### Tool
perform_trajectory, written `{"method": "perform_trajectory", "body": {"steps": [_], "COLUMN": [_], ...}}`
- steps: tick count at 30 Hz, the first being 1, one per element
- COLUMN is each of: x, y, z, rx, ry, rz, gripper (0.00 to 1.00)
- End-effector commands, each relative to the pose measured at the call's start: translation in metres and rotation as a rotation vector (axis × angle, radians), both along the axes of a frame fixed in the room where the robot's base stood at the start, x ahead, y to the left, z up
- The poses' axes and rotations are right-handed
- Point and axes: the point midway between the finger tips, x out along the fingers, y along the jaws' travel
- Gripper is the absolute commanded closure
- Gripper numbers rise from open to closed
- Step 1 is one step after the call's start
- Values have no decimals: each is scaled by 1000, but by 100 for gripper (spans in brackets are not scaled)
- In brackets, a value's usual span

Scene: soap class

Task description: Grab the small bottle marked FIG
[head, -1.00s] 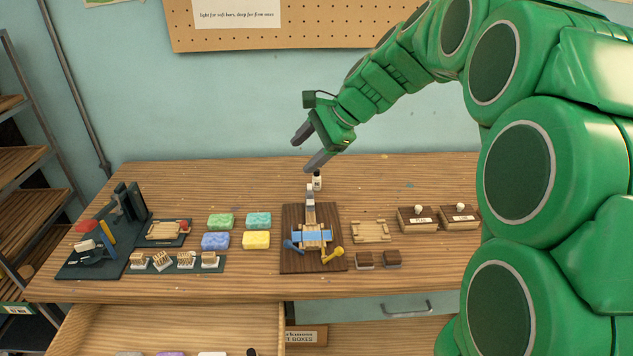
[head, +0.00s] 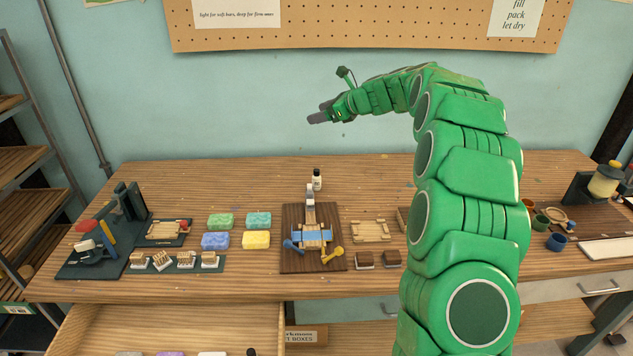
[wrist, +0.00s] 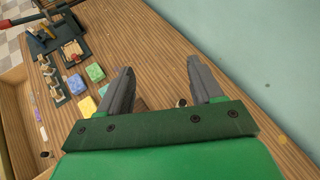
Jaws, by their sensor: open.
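A small bottle (head: 317,181) with a dark cap and a pale label stands upright at the back of the workbench, behind the dark board with the blue-banded device. Its label is too small to read, so I cannot tell whether it says FIG. What looks like the same bottle shows in the wrist view (wrist: 182,102), between the fingers near the palm edge and partly hidden. My gripper (head: 319,116) is open and empty, high above the back of the bench and clear of the bottle. Its two spread fingers also show in the wrist view (wrist: 160,67).
The device board (head: 292,262) stands in front of the bottle. Coloured soap bars (head: 221,221) lie to its left, a wooden frame (head: 370,231) to its right. An open drawer (head: 170,330) holds a dark-capped item (head: 252,352). My arm hides part of the bench's right side.

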Motion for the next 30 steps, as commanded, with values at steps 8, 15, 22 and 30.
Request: {"method": "perform_trajectory", "body": {"steps": [8,15,22,30], "x": [32,48,55,55], "y": [-17,-27,-31,-30], "z": [-13,-18,-35,-89], "rx": [89,138,164,161], "ry": [42,61,74,77], "rz": [-94,-143,-166,-166], "gripper": [35,35,35,35]}}
